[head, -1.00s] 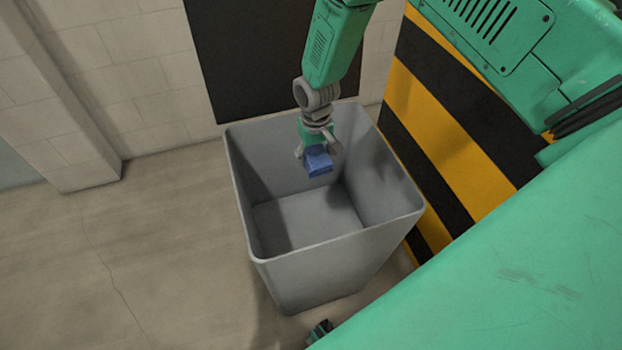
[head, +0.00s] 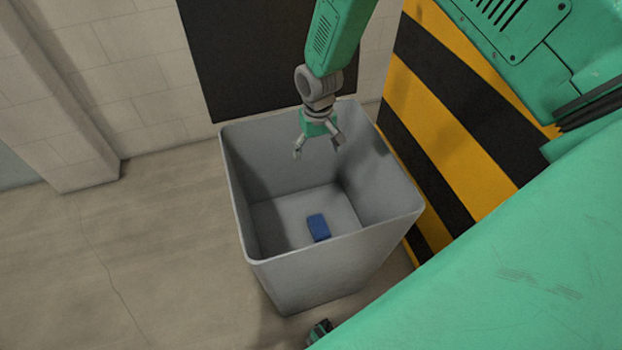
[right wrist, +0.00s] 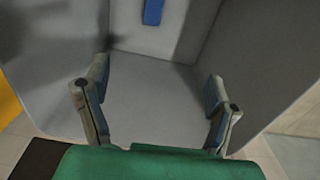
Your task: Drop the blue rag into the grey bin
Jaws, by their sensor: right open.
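The blue rag (head: 319,228) lies inside the grey bin (head: 330,262), low down near its front wall. It also shows at the top of the right wrist view (right wrist: 153,11). The grey bin stands upright on the floor with its top open. My right gripper (head: 317,151) is open and empty over the bin's far part, apart from the rag. In the right wrist view its two fingers (right wrist: 158,92) are spread with only grey bin surface between them. A small dark and green part at the bottom edge of the head view may be my left gripper; I cannot be sure.
A yellow and black striped panel (head: 450,130) stands close to the bin's right side. A pale block wall (head: 110,90) with a dark panel (head: 250,60) is behind the bin. The floor (head: 130,240) to the left is clear.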

